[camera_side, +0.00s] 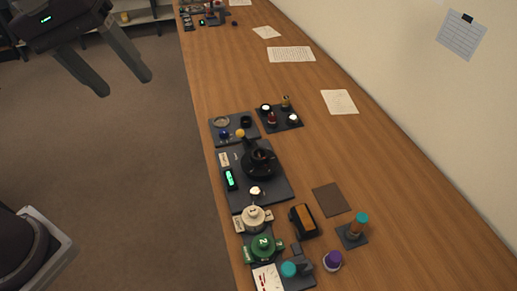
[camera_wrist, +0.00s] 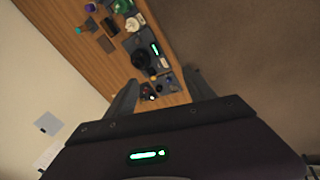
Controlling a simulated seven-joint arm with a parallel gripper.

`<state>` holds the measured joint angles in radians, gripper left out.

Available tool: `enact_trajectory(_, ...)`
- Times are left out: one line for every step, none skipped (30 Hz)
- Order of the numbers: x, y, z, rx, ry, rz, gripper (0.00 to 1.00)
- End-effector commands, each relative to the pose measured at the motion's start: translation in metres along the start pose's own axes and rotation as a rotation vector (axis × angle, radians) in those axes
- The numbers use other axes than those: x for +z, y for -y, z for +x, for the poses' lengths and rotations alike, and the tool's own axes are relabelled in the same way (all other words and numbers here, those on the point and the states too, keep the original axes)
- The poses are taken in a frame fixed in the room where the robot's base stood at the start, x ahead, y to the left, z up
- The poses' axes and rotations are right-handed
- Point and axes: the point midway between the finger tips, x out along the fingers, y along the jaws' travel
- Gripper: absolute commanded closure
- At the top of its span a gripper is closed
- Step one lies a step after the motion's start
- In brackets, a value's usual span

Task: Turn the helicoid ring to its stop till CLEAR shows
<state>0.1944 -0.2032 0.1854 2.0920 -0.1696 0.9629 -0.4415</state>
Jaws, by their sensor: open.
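The lens with its helicoid ring appears to be the black round assembly (camera_side: 258,162) on a dark plate on the bench; it also shows in the wrist view (camera_wrist: 141,60). A small display (camera_side: 230,179) glows green on the same plate, its text too small to read. My gripper (camera_side: 122,85) is open and empty, high over the floor to the left of the bench in the side view. In the wrist view its two fingers (camera_wrist: 163,88) stand wide apart, well above the bench. Nothing is between the fingers.
A white knob (camera_side: 253,217) and a green knob (camera_side: 263,246) stand in front of the plate. A tray with small parts (camera_side: 279,118) lies behind it. A teal-capped bottle (camera_side: 357,228) and a purple-topped jar (camera_side: 332,261) are at front right. Papers (camera_side: 291,54) lie on clear bench behind.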

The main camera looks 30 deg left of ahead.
Motion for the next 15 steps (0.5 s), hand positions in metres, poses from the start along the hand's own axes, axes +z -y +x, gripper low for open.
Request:
enact_trajectory(-0.021, -0.021, 0.021, -0.022, 0.051, -0.112, 0.35)
enact_trajectory(-0.034, -0.034, 0.035, -0.037, 0.074, -0.192, 0.35)
enact_trajectory(-0.049, -0.050, 0.057, -0.063, 0.097, -0.294, 0.35)
enact_trajectory(-0.059, -0.062, 0.075, -0.087, 0.110, -0.368, 0.35)
enact_trajectory(-0.068, -0.073, 0.095, -0.114, 0.117, -0.438, 0.35)
enact_trajectory(-0.076, -0.086, 0.123, -0.152, 0.120, -0.525, 0.35)
enact_trajectory(-0.081, -0.096, 0.145, -0.180, 0.117, -0.583, 0.35)
enact_trajectory(-0.083, -0.104, 0.166, -0.209, 0.111, -0.636, 0.35)
enact_trajectory(-0.085, -0.113, 0.194, -0.243, 0.098, -0.696, 0.35)
enact_trajectory(-0.084, -0.120, 0.212, -0.264, 0.086, -0.735, 0.35)
enact_trajectory(-0.083, -0.124, 0.230, -0.285, 0.074, -0.767, 0.35)
enact_trajectory(-0.081, -0.129, 0.249, -0.307, 0.059, -0.802, 0.35)
enact_trajectory(-0.079, -0.132, 0.262, -0.321, 0.049, -0.822, 0.35)
enact_trajectory(-0.077, -0.134, 0.272, -0.331, 0.040, -0.839, 0.35)
enact_trajectory(-0.075, -0.136, 0.282, -0.341, 0.030, -0.856, 0.35)
